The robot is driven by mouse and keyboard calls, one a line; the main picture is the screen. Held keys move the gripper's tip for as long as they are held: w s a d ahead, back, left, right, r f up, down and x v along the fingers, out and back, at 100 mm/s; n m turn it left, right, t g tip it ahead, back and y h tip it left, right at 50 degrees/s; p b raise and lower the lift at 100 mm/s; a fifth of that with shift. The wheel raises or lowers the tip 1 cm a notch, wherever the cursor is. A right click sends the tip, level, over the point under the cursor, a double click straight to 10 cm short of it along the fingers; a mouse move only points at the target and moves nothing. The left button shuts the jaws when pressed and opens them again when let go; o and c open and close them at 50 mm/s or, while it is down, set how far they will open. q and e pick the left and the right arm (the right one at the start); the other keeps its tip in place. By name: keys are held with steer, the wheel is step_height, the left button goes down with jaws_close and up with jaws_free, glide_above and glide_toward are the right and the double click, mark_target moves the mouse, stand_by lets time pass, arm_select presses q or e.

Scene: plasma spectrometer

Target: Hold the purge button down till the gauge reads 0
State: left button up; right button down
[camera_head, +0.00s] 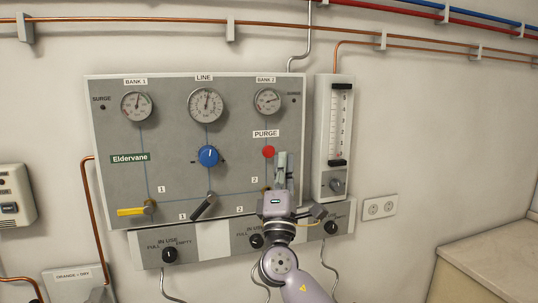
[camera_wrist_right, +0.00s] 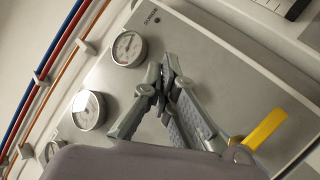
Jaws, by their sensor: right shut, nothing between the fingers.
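The red purge button (camera_head: 268,151) is on the grey panel under the PURGE label, uncovered in the head view. My right gripper (camera_head: 283,155) is shut and empty, fingers pointing up, with its tips just right of the button in the picture; I see no contact, and the gap in depth is unclear. In the wrist view the closed fingertips (camera_wrist_right: 166,68) are over the panel and the button is not visible. The BANK 2 gauge (camera_head: 267,101) is above the button; LINE (camera_head: 206,105) and BANK 1 (camera_head: 136,106) gauges are further left. Their numbers are too small to read. My left gripper is out of view.
A blue knob (camera_head: 208,156) and a black lever (camera_head: 203,207) are left of my gripper. A yellow lever (camera_wrist_right: 265,130) shows in the wrist view. A flow tube (camera_head: 339,125) stands right of the panel. A worktop (camera_head: 490,250) is at lower right.

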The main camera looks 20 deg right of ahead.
mark_target(269, 151)
steer(key=shift+w+a+b, duration=0.1)
steer(key=shift+w+b, duration=1.15)
steer(key=shift+w, duration=0.7)
steer(key=shift+w+b, duration=0.4)
steer(key=shift+b, duration=0.3)
steer(key=shift+w+b, duration=0.55)
steer(key=shift+b, duration=0.2)
stand_by(2.1)
steer(key=shift+s, duration=0.15)
stand_by(1.6)
steer(key=shift+s, duration=0.75)
